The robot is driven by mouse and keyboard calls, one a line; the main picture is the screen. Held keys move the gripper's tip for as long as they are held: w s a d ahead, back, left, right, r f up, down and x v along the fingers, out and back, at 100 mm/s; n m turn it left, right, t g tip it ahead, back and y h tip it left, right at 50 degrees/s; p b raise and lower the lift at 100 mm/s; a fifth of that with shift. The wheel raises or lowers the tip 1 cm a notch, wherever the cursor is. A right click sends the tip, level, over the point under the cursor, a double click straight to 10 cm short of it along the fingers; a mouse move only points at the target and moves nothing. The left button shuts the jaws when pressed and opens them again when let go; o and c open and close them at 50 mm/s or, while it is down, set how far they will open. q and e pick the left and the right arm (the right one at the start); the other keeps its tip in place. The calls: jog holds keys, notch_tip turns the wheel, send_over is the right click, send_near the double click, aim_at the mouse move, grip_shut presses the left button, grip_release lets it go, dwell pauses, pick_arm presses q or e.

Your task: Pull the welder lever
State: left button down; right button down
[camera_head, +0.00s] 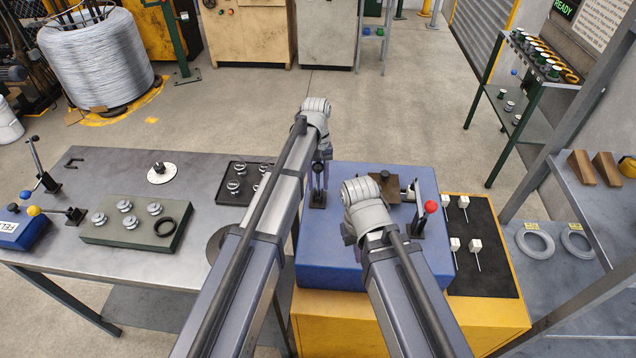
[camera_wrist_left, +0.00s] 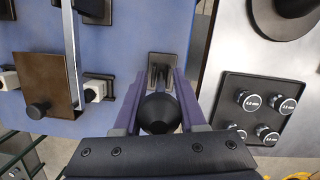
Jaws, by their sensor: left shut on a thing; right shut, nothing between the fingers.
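The blue welder box (camera_head: 320,265) sits on a yellow base. A lever with a red knob (camera_head: 431,206) stands on the right of its top. A second black bracket (camera_head: 318,199) is on the left of its top and also shows in the left wrist view (camera_wrist_left: 160,68). My left gripper (camera_head: 319,172) is above this bracket. In the left wrist view its purple fingers are closed on either side of a dark round knob (camera_wrist_left: 159,113). My right gripper (camera_head: 349,236) is over the box's middle, left of the red knob, its fingers mostly hidden by its wrist.
A grey table (camera_head: 110,170) on the left carries a green block, a black tray (camera_head: 240,195) of round parts and small levers. A black mat (camera_head: 483,265) with several white-headed pins lies right of the box. A shelf (camera_head: 590,200) stands at the right edge.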

pick_arm(q)
jog(key=shift+w, duration=0.1)
jog(key=shift+c, duration=2.4)
grip_release()
jog(key=p+v, duration=0.7)
jog(key=v, duration=0.1)
jog(key=shift+p, duration=0.35)
jog(key=shift+f, duration=0.1)
